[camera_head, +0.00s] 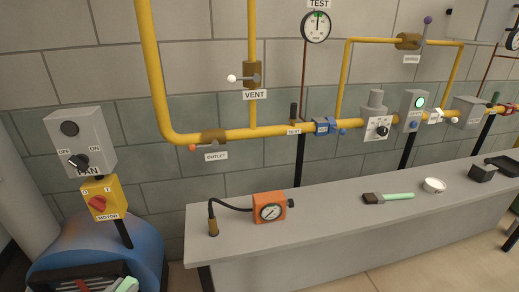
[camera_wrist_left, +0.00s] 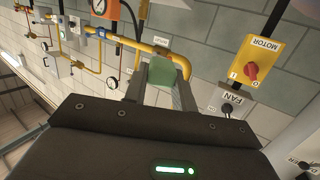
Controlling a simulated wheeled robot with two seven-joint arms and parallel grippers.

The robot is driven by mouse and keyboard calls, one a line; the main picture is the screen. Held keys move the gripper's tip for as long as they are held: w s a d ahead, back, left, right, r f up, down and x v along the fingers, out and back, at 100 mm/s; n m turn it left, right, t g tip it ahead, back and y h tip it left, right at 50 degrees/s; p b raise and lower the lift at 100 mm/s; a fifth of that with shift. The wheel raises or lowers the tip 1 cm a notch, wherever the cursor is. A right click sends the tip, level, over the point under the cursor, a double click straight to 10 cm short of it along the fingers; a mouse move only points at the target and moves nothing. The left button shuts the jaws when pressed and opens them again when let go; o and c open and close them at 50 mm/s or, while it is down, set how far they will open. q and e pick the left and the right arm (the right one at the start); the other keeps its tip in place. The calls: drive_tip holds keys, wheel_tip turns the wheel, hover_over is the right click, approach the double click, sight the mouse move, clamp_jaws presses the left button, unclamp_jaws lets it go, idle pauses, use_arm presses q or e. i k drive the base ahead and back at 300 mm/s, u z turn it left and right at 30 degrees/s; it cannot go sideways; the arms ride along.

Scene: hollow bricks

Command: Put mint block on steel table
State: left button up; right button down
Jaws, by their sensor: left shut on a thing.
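The mint block (camera_wrist_left: 163,69) is held between the two fingers of my left gripper (camera_wrist_left: 160,85) in the left wrist view. My left gripper (camera_head: 112,286) is shut on it. In the head view a pale green part of the mint block (camera_head: 128,285) shows at the bottom left edge, in front of the blue tank. The grey steel table (camera_head: 335,208) is a long bench to the right of the gripper, and the block is apart from it. My right gripper is in neither view.
On the table are an orange gauge box (camera_head: 270,208) with a black hose, a brush with a mint handle (camera_head: 398,196), a white dish (camera_head: 434,185) and a dark block (camera_head: 482,174). The blue tank (camera_head: 90,243) and yellow motor switch (camera_head: 103,197) stand left. Bare tabletop lies between gauge and brush.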

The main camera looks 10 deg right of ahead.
sight(335, 209)
drive_tip(key=z, duration=2.85)
drive_tip(key=i, duration=3)
drive_tip(key=u, duration=2.9)
